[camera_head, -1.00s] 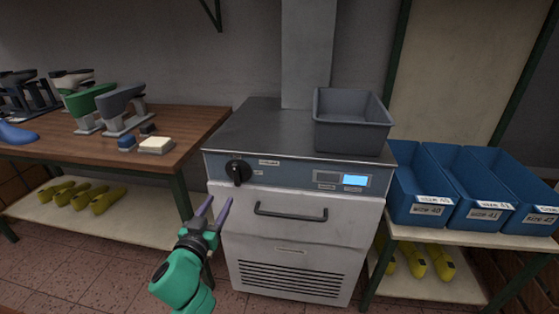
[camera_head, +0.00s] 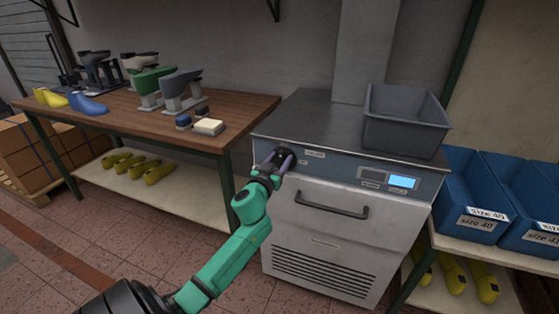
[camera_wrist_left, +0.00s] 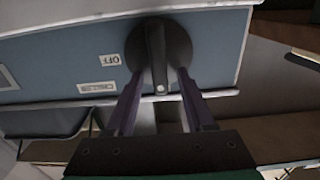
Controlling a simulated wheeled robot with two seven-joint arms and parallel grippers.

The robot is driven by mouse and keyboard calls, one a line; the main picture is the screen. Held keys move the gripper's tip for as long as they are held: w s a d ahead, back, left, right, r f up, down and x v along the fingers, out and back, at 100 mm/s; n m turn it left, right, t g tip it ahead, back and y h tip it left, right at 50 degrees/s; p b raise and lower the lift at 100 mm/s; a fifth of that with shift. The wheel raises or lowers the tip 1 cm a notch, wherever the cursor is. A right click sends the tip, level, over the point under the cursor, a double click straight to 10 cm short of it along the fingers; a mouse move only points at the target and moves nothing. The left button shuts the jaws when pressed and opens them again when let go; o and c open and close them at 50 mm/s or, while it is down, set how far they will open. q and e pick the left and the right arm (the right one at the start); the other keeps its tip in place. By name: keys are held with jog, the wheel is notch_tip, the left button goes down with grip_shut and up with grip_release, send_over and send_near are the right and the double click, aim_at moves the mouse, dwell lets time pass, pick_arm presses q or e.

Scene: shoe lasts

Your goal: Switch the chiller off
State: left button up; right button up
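The chiller (camera_head: 330,215) is a white cabinet with a blue-grey control panel and a lit display (camera_head: 402,181). Its black round knob (camera_wrist_left: 157,48) shows in the left wrist view, with a raised bar and a white dot at the bar's lower end in that picture. An OFF label (camera_wrist_left: 109,61) sits to the left of the knob there. My left gripper (camera_wrist_left: 161,75) is open, its purple fingers on either side of the bar, with gaps visible. In the head view my left gripper (camera_head: 273,163) is at the panel's left end and partly hides the knob. My right gripper is not in view.
A grey bin (camera_head: 405,120) stands on the chiller's top. A drawer handle (camera_head: 332,206) sticks out below the panel. A wooden table (camera_head: 120,110) with shoe lasts is at left. Blue size crates (camera_head: 462,200) stand on a shelf at right.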

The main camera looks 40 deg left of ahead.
pick_arm(q)
grip_shut()
jog(key=m, duration=0.3)
jog(key=shift+w+d+m, duration=0.1)
jog(key=shift+d+m, duration=0.25)
jog(key=shift+m, duration=0.05)
jog(key=m, duration=0.4)
jog(key=d+f+m, duration=0.1)
jog(key=m, duration=0.4)
jog(key=f+m+b, duration=0.1)
jog(key=m, duration=0.4)
jog(key=shift+w+d+f, duration=0.1)
jog(key=shift+w+d, duration=0.05)
jog(key=shift+w, duration=0.1)
